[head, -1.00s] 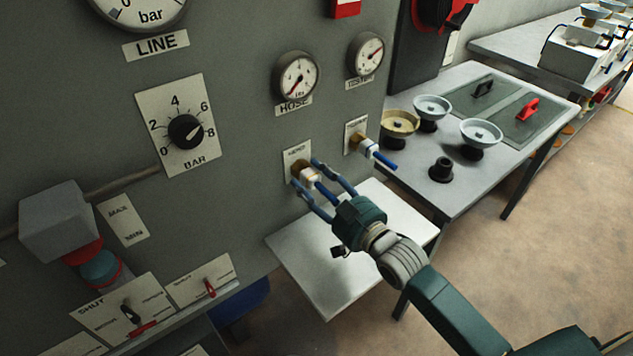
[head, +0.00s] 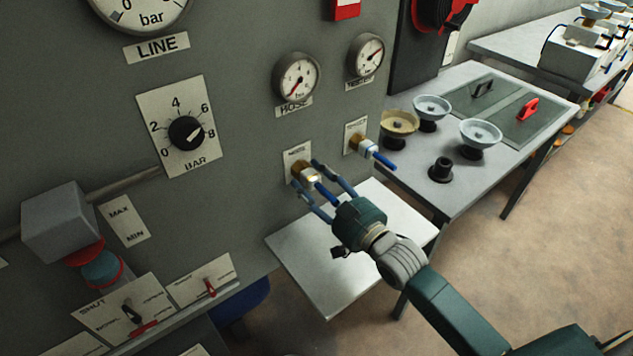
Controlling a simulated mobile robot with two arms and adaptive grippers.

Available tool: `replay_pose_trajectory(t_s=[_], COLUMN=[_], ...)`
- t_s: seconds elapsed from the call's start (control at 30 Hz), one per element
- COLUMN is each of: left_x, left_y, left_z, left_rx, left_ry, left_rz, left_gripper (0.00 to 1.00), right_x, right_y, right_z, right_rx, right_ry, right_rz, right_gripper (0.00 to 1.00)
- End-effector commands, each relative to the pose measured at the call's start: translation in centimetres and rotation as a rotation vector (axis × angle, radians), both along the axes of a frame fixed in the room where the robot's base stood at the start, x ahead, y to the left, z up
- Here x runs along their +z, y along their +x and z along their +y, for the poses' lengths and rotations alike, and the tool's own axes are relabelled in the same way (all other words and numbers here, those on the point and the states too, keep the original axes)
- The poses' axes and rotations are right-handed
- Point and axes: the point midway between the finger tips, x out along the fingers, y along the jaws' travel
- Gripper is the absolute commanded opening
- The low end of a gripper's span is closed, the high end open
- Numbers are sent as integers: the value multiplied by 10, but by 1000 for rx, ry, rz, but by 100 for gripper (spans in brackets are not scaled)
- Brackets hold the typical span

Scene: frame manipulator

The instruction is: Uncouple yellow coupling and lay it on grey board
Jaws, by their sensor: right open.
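A brass and yellow coupling (head: 310,177) with a blue hose end sits on the grey panel, below the gauge labelled HOSE. My right gripper (head: 306,175) is open, with one finger on each side of this coupling. I cannot tell whether a finger touches it. A second brass coupling (head: 361,145) with a white and blue band sits on the panel to the right. A pale grey board (head: 330,268) lies flat below the couplings, partly hidden by my right gripper. My left gripper is not in view.
A grey table (head: 455,190) with several bowls and a black round stand (head: 441,169) is at the right. The panel holds gauges, a pressure dial (head: 186,132) and small levers. The pale board looks bare.

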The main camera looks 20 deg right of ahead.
Motion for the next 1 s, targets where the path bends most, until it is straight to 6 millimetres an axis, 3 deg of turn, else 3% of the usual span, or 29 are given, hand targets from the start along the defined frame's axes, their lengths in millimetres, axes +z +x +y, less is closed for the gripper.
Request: replay_pose_trajectory(t_s=[0.7, 0.77, 0.93, 1.0], left_x=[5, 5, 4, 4], left_y=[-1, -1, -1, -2], left_z=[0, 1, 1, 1], left_rx=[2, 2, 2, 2], left_ry=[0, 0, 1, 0], left_rz=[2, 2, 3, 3], left_gripper=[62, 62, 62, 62], right_x=[-1, 0, 0, 0], right_y=[0, 0, 0, 0], right_z=[0, 0, 0, 0], right_rx=[0, 0, 0, 0], right_ry=[0, 0, 1, 1], right_rz=[1, 1, 1, 1], right_gripper=[45, 37, 4, 0])
